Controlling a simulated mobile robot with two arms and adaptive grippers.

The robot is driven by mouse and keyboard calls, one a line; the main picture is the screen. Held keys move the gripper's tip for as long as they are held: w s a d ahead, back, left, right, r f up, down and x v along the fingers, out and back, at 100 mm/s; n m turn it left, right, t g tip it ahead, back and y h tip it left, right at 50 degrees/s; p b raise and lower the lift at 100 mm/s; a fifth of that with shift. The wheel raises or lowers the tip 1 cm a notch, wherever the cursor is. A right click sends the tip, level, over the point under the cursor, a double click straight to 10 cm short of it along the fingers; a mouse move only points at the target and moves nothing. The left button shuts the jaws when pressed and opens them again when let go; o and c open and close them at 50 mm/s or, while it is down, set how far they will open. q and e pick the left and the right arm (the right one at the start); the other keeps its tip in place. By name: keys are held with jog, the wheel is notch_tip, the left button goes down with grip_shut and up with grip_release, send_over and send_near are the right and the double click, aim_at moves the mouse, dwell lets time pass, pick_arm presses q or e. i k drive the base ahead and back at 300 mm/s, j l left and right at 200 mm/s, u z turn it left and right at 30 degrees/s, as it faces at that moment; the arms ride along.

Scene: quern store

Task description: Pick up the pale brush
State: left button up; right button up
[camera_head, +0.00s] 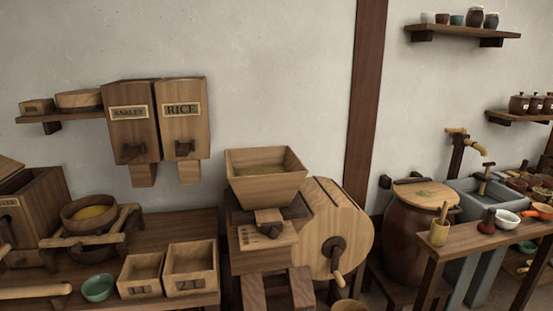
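A pale tan thing that may be the pale brush (439,231) stands upright at the left end of the narrow wooden table (470,242) on the right. It has a thin stick rising from a wider lower part. I cannot tell whether this is one brush or a stick standing in a small cup. Neither of my grippers is in view.
A brown barrel with a wooden lid (427,193) stands behind the narrow table. A white bowl (507,219) and a dark red bottle (487,222) stand on the table. A wooden mill with a hopper (265,188) is in the middle. Two boxes (191,264) stand left.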

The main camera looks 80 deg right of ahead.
aim_at(523, 171)
jog(key=z, duration=4.25)
